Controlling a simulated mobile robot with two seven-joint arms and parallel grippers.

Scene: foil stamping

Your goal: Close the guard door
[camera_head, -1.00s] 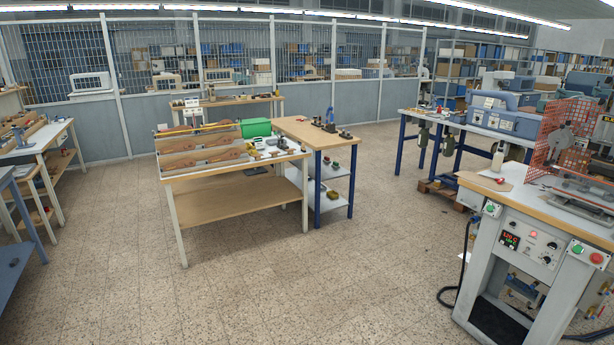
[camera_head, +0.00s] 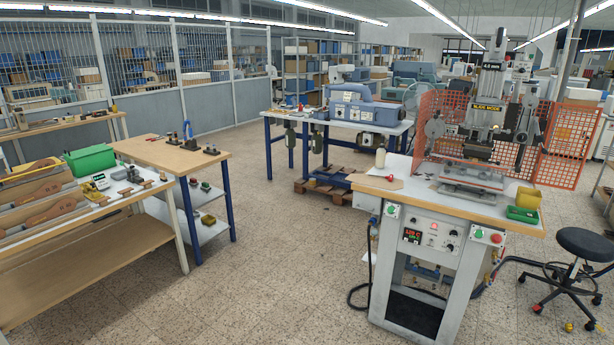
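The foil stamping press (camera_head: 488,95) stands on a grey cabinet with a wooden-edged top at the right. Orange mesh guard panels flank it: one on its left side (camera_head: 424,108) and a wider one (camera_head: 568,150) reaching out to the right. No mesh crosses the front of the press between them, so the guard looks open there. I cannot tell for sure which panel is the hinged door. The press bed (camera_head: 473,176) is in plain sight. Neither of my grippers is in view.
A black stool (camera_head: 584,243) stands right of the cabinet (camera_head: 420,260), with cables on the floor. A yellow box and a green tray (camera_head: 522,214) sit on the top's right end. Worktables (camera_head: 100,250) stand at the left. The floor between is clear.

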